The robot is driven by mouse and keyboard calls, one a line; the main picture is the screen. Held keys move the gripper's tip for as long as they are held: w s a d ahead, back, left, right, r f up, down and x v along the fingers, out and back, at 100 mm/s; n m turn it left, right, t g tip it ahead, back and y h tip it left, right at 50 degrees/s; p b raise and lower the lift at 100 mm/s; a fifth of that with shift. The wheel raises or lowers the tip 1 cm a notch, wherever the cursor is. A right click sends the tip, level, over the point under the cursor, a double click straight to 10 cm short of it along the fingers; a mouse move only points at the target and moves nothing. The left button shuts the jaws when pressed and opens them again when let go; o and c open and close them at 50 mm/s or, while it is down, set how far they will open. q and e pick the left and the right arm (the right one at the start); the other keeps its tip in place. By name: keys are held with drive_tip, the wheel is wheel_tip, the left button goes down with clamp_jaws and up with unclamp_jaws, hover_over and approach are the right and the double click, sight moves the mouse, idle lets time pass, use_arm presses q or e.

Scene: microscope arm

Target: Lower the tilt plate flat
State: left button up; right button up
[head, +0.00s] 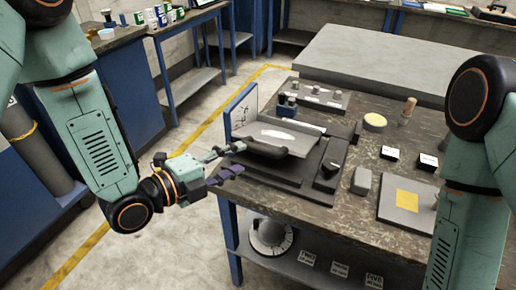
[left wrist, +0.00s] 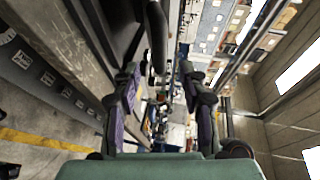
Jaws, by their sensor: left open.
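The tilt plate (head: 283,137) is a pale grey plate on a dark base (head: 285,175) at the workbench's left edge. It appears raised and slanted, but its exact angle is hard to tell. A dark rounded bar (head: 262,149) runs along its near-left side. My left gripper (head: 238,159) is open and empty beside the bar's left end, past the bench edge. In the left wrist view a dark bar (left wrist: 156,38) reaches in from above, ahead of the open fingers (left wrist: 160,72); contact does not show. My right gripper is out of view.
An upright white-faced panel (head: 244,108) stands behind the plate's left side. A dark block (head: 328,170), a grey block (head: 362,181) and a board with a yellow square (head: 407,198) lie to the right. The floor left of the bench is clear.

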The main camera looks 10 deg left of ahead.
sight(257, 151)
use_arm(q)
drive_tip(key=x, duration=0.8)
drive_tip(key=shift+s+d, duration=0.1)
drive_tip(key=shift+d, duration=0.1)
drive_tip(key=shift+f, duration=0.15)
drive_tip(key=shift+a, duration=0.1)
drive_tip(key=shift+c, duration=0.8)
drive_tip(key=c, duration=0.3)
clamp_jaws()
